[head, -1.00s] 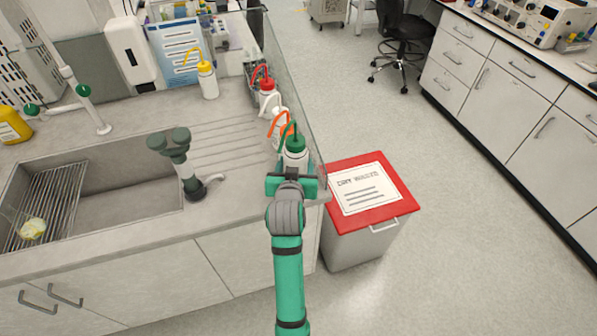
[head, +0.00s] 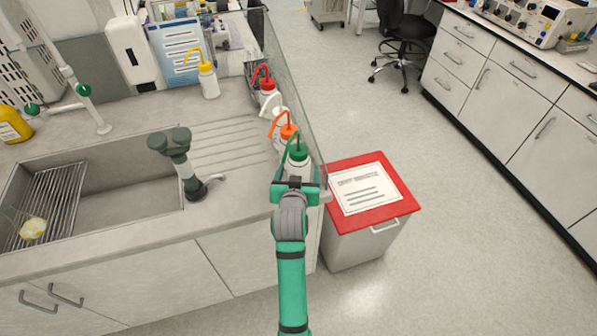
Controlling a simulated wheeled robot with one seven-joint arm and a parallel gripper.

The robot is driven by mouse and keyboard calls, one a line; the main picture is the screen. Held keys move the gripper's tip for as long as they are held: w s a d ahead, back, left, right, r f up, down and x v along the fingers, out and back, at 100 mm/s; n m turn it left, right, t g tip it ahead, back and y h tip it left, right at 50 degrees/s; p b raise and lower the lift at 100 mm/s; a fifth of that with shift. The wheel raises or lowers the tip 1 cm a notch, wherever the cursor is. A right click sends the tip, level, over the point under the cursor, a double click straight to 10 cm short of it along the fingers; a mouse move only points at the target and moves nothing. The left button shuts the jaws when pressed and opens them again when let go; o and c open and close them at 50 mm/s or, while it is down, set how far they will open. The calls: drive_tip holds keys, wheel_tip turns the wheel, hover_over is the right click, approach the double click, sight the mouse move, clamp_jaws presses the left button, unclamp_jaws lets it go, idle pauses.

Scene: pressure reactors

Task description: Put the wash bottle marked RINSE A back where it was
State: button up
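A white wash bottle with a green cap and green spout (head: 299,160) is at the near right end of the counter, beside the clear side panel. My gripper (head: 297,187) is at its lower part, which it hides. The bottle has moved together with my gripper, so the gripper appears shut on it; the fingertips are hidden. Whether its base touches the counter cannot be told. Close behind it stand an orange-capped bottle (head: 287,133), a white-capped bottle (head: 276,112) and a red-capped bottle (head: 267,88), in a row. No RINSE A marking can be read.
A yellow-capped bottle (head: 208,80) stands farther back left. The clear panel (head: 297,85) edges the counter on the right. A red-lidded bin (head: 405,205) stands on the floor beside it. The sink (head: 130,190) and a dark green fixture (head: 180,160) are left; the ribbed drainboard (head: 225,140) is clear.

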drive_tip(key=shift+r, duration=0.1)
drive_tip(key=shift+s+r, duration=0.1)
drive_tip(key=shift+s, duration=0.1)
drive_tip(key=d+v, duration=0.1)
drive_tip(key=v, duration=1)
drive_tip(key=s+f+n+y, duration=0.1)
drive_tip(key=s+f, duration=0.5)
drive_tip(key=s, duration=0.3)
drive_tip(key=s+f, duration=0.5)
drive_tip(key=s, duration=0.3)
drive_tip(key=s+r+t, duration=0.2)
drive_tip(key=s, duration=1.8)
drive_tip(key=shift+r, duration=0.15)
drive_tip(key=shift+s, duration=0.1)
